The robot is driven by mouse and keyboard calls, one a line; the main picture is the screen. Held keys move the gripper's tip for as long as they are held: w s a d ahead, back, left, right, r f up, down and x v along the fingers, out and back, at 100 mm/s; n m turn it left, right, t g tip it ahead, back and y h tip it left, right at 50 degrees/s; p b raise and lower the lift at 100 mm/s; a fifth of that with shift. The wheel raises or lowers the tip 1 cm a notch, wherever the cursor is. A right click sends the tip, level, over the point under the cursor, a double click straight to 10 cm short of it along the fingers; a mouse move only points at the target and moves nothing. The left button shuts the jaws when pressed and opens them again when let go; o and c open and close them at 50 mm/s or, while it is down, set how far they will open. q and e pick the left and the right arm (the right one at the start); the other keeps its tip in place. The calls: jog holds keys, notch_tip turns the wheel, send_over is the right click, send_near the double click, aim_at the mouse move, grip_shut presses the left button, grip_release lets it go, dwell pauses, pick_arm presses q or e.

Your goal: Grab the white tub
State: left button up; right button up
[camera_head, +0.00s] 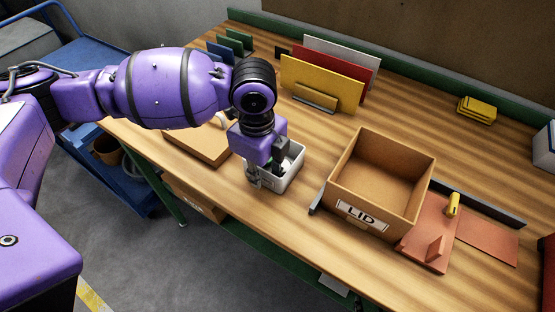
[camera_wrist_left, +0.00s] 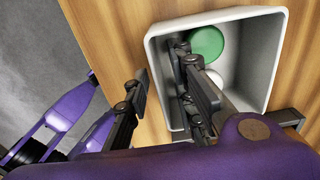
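The white tub (camera_head: 289,181) stands on the wooden bench near its front edge, and it fills the upper right of the left wrist view (camera_wrist_left: 226,20). Inside it lie a green round lid or disc (camera_wrist_left: 207,42) and a white round thing (camera_wrist_left: 214,77), partly hidden by a finger. My left gripper (camera_head: 266,172) points down at the tub's left side. In the left wrist view my left gripper (camera_wrist_left: 164,92) is open, one finger outside the tub wall and one inside. The wall lies between them with a gap showing. My right gripper is not in view.
Upright panels, including a yellow one (camera_head: 318,85), stand behind. A reddish board (camera_head: 428,238) lies at the right.

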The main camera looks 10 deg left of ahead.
pick_arm(q)
grip_shut()
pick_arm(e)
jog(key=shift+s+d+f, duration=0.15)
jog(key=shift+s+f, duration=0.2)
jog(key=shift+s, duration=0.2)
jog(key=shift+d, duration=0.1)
